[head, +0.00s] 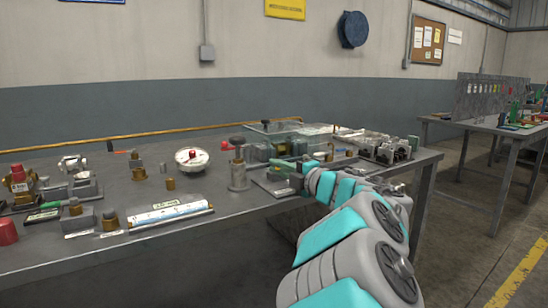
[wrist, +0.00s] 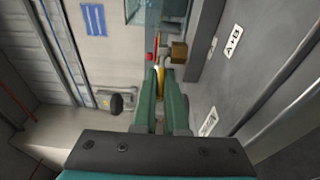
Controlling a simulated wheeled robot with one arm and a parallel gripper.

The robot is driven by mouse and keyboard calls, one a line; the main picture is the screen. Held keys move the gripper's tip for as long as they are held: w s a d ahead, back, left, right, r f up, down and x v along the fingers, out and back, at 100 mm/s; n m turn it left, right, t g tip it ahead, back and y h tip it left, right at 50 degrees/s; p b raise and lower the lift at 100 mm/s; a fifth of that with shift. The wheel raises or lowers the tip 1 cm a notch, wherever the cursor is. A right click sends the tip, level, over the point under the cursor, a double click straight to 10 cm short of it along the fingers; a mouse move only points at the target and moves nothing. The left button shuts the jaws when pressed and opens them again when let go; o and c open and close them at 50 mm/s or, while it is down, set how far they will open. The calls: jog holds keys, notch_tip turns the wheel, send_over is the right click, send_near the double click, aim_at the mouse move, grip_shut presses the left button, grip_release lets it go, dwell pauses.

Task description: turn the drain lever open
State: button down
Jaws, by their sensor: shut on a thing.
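My gripper (head: 287,169) reaches over the right part of the bench from the right. In the wrist view its two green fingers (wrist: 160,74) are close together and shut on a thin yellow piece (wrist: 157,82), which appears to be the drain lever. Most of this piece is hidden between the fingers. A brass block (wrist: 178,52) stands just beyond the fingertips, and a small red part (wrist: 149,57) is beside them on the left. In the head view my gripper and arm hide the lever, so its angle cannot be told.
A grey post with a dark knob (head: 238,170) stands close left of my gripper. Metal fittings (head: 385,147) lie at the bench's right end. A white round gauge-like part (head: 192,159) and a blue-white tube (head: 168,214) are farther left. The bench (head: 270,225) has a free front edge.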

jog(key=n+g+y, duration=0.1)
jog(key=d+n+g+y, duration=0.1)
jog(key=n+g+y+p, duration=0.1)
jog(key=g, duration=0.1)
jog(key=shift+w+d, duration=0.2)
jog(key=shift+d, duration=0.05)
jog(key=shift+w+d+n+g+y, duration=0.1)
jog(key=shift+d+n+g+y, duration=0.1)
jog(key=shift+n+g+y, duration=0.55)
jog(key=shift+w+d+n+g+y, duration=0.1)
jog(key=shift+d+n+g+y, duration=0.2)
jog(key=shift+n+g, duration=0.8)
jog(key=shift+n+g+y, duration=0.25)
jog(key=shift+n+g, duration=0.1)
jog(key=shift+g, duration=0.8)
jog(key=c, duration=1.2)
grip_release()
jog(key=shift+c, duration=0.2)
jog(key=shift+d, duration=0.1)
jog(key=d, duration=0.5)
jog(key=s+d+b, duration=0.1)
jog(key=d, duration=0.1)
jog(key=shift+s+d, duration=0.1)
jog(key=shift+d, duration=0.2)
